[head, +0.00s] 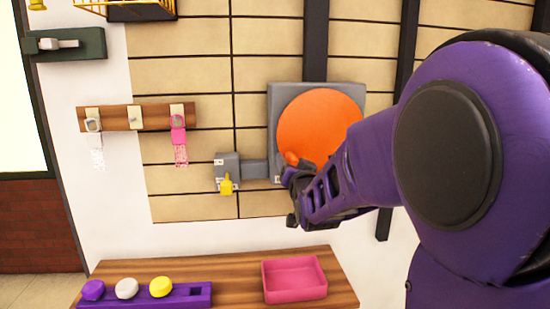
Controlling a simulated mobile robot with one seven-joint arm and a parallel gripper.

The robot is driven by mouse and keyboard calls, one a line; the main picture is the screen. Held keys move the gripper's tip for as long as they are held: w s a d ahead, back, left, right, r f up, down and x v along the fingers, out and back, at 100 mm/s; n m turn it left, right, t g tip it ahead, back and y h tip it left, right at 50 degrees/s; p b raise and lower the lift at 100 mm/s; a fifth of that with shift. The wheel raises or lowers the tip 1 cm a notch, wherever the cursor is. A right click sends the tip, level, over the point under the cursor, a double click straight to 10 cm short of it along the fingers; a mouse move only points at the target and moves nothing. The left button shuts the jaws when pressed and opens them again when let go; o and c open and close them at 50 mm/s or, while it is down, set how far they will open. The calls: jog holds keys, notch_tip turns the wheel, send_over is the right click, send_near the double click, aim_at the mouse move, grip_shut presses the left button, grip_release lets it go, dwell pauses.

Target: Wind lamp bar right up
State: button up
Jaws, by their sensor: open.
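An orange disc (320,125) sits on a grey square plate (274,100) on the tiled wall. A small orange knob (292,159) shows at the disc's lower left. My gripper (290,197) is open, just below this knob and the plate's lower left corner; I cannot tell whether it touches either. To its left, a grey box (227,163) with a yellow lever (226,185) is joined to the plate by a grey bar (254,169). My purple arm hides the disc's lower right. I cannot identify a lamp bar in this view.
A wooden rail (152,116) with hanging watches is on the wall at left. Below, a wooden table (235,282) holds a pink tray (294,298) and a purple rack (190,300) with several coloured knobs. Dark vertical strips (315,45) run up the wall.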

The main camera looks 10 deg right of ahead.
grip_shut()
dwell(0.4)
jog(key=shift+r, duration=0.1)
dwell(1.0)
